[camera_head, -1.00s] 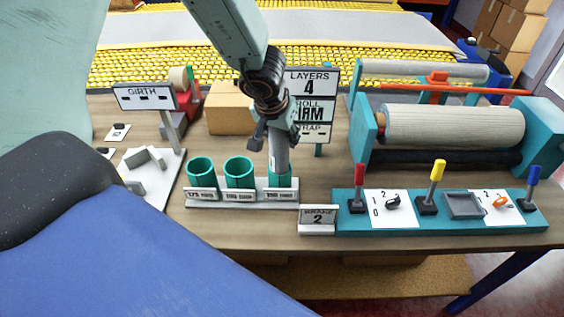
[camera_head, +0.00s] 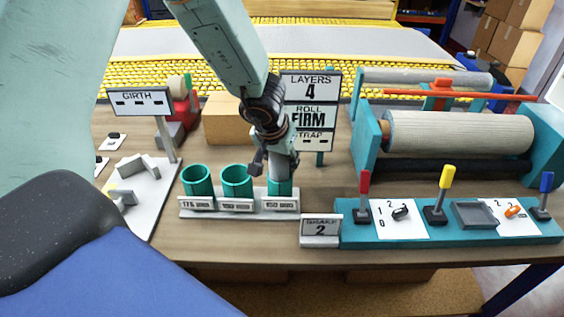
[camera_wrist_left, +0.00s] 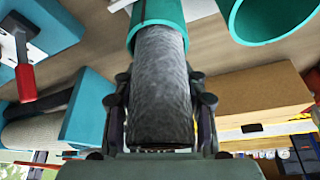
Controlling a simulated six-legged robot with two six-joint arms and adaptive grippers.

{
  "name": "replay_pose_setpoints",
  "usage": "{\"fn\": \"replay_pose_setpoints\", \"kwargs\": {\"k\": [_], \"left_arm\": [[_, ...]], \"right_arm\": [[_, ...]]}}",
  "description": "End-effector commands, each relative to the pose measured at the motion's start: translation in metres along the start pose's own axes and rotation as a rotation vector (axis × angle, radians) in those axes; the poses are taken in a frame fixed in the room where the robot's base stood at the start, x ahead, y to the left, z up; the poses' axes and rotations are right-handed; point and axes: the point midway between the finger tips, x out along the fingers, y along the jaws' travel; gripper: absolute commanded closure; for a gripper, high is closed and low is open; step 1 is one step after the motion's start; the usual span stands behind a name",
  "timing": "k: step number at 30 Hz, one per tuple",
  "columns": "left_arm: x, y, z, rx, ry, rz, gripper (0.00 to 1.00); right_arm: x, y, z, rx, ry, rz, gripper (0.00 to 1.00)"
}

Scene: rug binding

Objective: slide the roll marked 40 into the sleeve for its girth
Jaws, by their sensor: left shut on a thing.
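My left gripper (camera_head: 272,158) is shut on a grey, rough-surfaced roll (camera_head: 280,167), held roughly upright over the rightmost of three green sleeves (camera_head: 280,186). In the left wrist view the roll (camera_wrist_left: 160,85) lies between the fingers, and its far end is inside the rim of the green sleeve (camera_wrist_left: 150,12). How deep it sits is hidden. No 40 mark shows on the roll. The middle sleeve (camera_head: 236,182) and left sleeve (camera_head: 197,182) look empty. The sleeves stand in a white rack with small girth labels (camera_head: 280,204). My right gripper is not in view.
A GIRTH sign (camera_head: 140,101) stands at the left above a white gauge plate (camera_head: 135,215). A LAYERS 4 sign (camera_head: 311,86) and a cardboard box (camera_head: 228,122) stand behind the sleeves. A BRAKE 2 sign (camera_head: 320,228) and the teal lever panel (camera_head: 400,233) are at the right.

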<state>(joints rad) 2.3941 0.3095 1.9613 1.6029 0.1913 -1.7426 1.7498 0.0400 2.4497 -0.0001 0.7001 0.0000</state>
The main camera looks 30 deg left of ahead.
Motion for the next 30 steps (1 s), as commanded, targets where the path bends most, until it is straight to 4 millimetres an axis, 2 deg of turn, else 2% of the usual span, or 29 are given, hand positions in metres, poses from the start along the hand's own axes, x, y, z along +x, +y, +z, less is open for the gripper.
{"fn": "replay_pose_setpoints", "kwargs": {"k": [6,7,15,25,30], "left_arm": [[0.004,0.0,0.002,0.0,-0.001,0.0,0.97],[0.004,0.0,0.002,0.0,-0.001,0.0,0.58],[0.004,0.0,0.002,0.0,0.0,0.0,0.35],[0.002,0.0,0.001,-0.001,0.0,0.0,0.35],[-0.017,0.0,-0.001,-0.001,0.0,0.0,0.35]], "right_arm": [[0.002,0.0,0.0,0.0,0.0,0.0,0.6],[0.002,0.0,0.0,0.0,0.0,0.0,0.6],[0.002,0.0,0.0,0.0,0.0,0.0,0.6],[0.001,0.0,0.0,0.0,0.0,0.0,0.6],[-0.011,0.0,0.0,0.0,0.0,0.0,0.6]]}}
